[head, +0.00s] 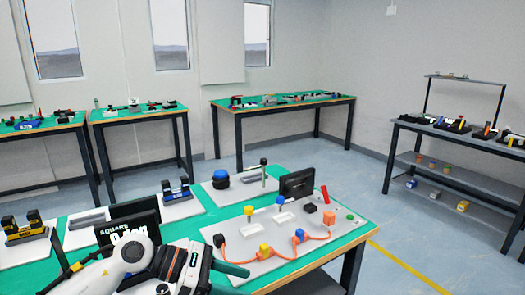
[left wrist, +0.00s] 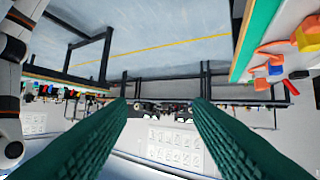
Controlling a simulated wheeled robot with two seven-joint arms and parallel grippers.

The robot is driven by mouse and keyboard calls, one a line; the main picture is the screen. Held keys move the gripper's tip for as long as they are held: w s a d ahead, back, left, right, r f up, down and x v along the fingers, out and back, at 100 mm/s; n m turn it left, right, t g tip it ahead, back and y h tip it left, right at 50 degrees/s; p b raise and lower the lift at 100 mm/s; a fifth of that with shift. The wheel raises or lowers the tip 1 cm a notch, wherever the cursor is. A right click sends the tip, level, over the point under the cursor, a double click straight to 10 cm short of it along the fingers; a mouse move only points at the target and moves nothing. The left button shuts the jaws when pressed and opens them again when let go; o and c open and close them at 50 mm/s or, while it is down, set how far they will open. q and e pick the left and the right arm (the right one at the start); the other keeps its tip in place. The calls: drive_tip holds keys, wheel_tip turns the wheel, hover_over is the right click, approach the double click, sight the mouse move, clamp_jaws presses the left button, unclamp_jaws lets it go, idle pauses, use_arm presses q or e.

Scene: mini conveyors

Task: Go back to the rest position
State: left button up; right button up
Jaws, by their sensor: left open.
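My left gripper (head: 240,280) is low in the head view, at the near edge of the green-topped table (head: 345,238). Its white arm comes in from the bottom left. In the left wrist view its two green fingers (left wrist: 160,104) stand wide apart with nothing between them. The white board (head: 235,232) with coloured blocks and an orange cable (head: 265,258) lies just beyond the gripper. My right gripper is in neither view.
A dark screen (head: 297,184) stands at the table's back. Black-and-yellow fixtures (head: 25,230) sit at the left. Other workbenches (head: 280,102) line the walls, and a shelf rack (head: 455,150) stands at the right. The floor (head: 400,235) right of the table is clear.

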use_arm(q)
drive_tip(key=d+r+n+t+h, duration=0.3)
drive_tip(key=r+n+t+h, duration=0.4)
drive_tip(key=n, duration=0.4)
drive_tip(key=w+a+f+n+t+y, duration=0.1)
drive_tip(key=a+f+n+t+y, duration=0.35)
drive_tip(key=n, duration=0.75)
drive_tip(key=w+a+f+n+t+y, duration=0.1)
drive_tip(key=a+f+n+t+y, duration=0.1)
drive_tip(key=a+n+t+y, duration=0.7)
drive_tip(key=s+a+f+n+g+y, duration=0.2)
drive_tip(key=s+f+n+g+y, duration=0.3)
drive_tip(key=f+n, duration=0.5)
drive_tip(key=s+a+f+n+g+y, duration=0.1)
drive_tip(key=s+f+n+g, duration=0.45)
drive_tip(key=s, duration=0.55)
drive_tip(key=s+a+f+n+g+y, duration=0.1)
drive_tip(key=s+a+f+n+g, duration=0.15)
drive_tip(key=s+f+g, duration=0.6)
wheel_tip(320, 180, down, 21)
drive_tip(key=s+p, duration=0.2)
drive_tip(key=p, duration=0.1)
drive_tip(key=s+a+f+g+p, duration=0.1)
drive_tip(key=s+a+f+p, duration=0.1)
drive_tip(key=s+f, duration=1.3)
drive_tip(key=shift+s+p, duration=0.8)
drive_tip(key=shift+s, duration=0.2)
